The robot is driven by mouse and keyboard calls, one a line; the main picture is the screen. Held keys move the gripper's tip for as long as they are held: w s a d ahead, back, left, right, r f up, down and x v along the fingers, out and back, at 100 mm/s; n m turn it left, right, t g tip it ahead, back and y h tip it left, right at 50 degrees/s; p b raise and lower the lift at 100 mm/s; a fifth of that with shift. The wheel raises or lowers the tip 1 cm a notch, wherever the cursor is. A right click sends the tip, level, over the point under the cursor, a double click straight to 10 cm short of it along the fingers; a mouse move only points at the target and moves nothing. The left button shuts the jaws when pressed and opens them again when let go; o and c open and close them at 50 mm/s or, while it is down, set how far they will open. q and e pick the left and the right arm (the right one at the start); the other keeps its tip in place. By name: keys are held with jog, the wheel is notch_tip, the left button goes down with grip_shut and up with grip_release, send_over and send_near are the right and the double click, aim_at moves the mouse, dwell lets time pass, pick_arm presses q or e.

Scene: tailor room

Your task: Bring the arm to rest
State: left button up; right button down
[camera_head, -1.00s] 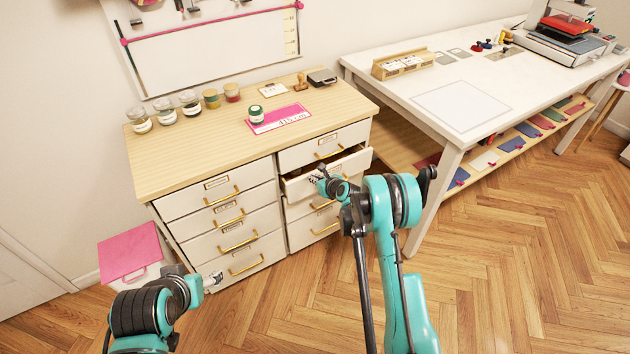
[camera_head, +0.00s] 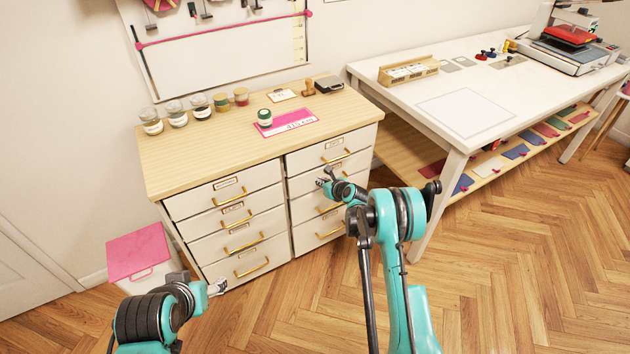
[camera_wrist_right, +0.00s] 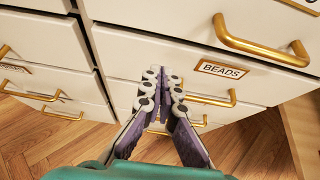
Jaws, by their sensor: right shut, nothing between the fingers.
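My right gripper (camera_head: 322,182) is shut and empty in front of the right-hand column of drawers. My left gripper (camera_head: 218,287) is low at the left, near the foot of the cabinet. It is too small to tell whether it is open or shut.
The wooden-topped drawer cabinet (camera_head: 225,150) carries several jars, a green-lidded jar (camera_head: 264,117) and a pink card (camera_head: 290,124). A white table (camera_head: 510,80) stands at the right. A pink-lidded bin (camera_head: 138,250) is at the left. The floor (camera_head: 520,270) at the right is clear.

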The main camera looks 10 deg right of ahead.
jog(key=s+r+n+g+h+p, duration=0.1)
jog(key=s+r+n+g+p, duration=0.15)
jog(key=s+r+n, duration=1.75)
pick_arm(q)
notch_tip(320, 180, up, 4)
jog(key=shift+w+f, duration=0.1)
jog(key=shift+f, duration=0.1)
pick_arm(e)
jog(key=s+r+n+h, duration=0.1)
jog(key=s+n, duration=0.3)
jog(key=s, duration=0.5)
jog(key=s+d+r+n+g+h, duration=0.1)
jog(key=s+r+n, duration=0.2)
jog(key=s, duration=0.7)
jog(key=s+r+n+h, duration=0.1)
jog(key=s+r+n, duration=0.1)
jog(key=s+n, duration=0.3)
jog(key=s, duration=0.4)
jog(key=shift+s+d+r+g, duration=0.15)
jog(key=shift+d+r+g, duration=0.1)
jog(key=shift+r+g, duration=0.15)
pick_arm(q)
jog(key=shift+c, duration=0.3)
